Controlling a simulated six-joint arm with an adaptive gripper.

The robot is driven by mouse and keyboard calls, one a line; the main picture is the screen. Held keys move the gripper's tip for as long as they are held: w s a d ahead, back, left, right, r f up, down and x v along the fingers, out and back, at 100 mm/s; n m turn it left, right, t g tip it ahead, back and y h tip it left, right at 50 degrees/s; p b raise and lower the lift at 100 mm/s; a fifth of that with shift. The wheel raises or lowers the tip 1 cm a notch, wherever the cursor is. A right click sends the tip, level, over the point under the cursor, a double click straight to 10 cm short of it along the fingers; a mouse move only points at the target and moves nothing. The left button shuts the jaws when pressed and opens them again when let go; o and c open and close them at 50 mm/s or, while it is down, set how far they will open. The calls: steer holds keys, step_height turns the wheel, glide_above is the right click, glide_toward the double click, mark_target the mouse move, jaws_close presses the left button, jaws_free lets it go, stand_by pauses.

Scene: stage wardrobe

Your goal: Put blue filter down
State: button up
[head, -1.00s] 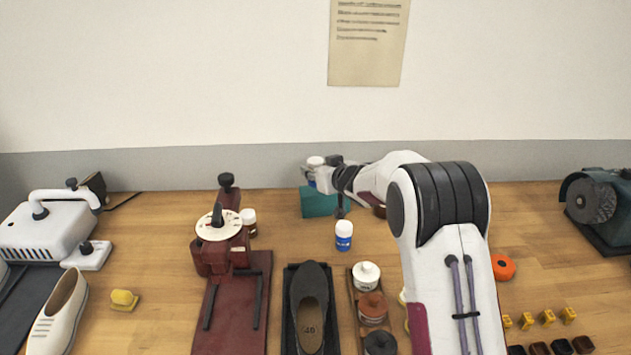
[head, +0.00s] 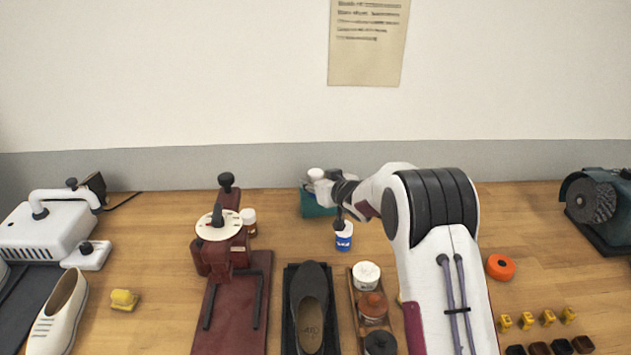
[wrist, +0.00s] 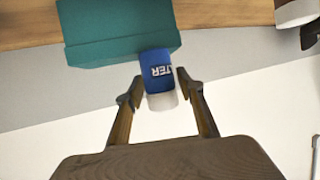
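The blue filter (head: 316,174) is a small bottle with a white cap and a blue label. It is at the teal block (head: 314,209) near the wall. In the wrist view the filter (wrist: 157,72) shows the letters "TER", with its cap towards me. It overlaps the block's edge there; I cannot tell if they touch. My gripper (wrist: 159,88) has one finger close on each side of the filter and appears shut on it. In the head view my gripper (head: 322,188) partly hides the filter's lower part.
A second white-capped, blue-labelled bottle (head: 343,241) stands just in front, close below my wrist. A wooden rack with several jars (head: 367,275), a dark shoe (head: 310,300) and a red clamp stand (head: 222,255) are nearer. Bare table lies left of the second bottle.

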steer(key=shift+r, duration=0.15)
stand_by(0.3)
steer(key=shift+s+r, duration=0.1)
steer(key=shift+s, duration=0.05)
steer(key=v, duration=1.1)
steer(key=shift+s+d, duration=0.2)
steer(key=shift+s, duration=0.05)
steer(key=shift+r, duration=0.1)
stand_by(0.6)
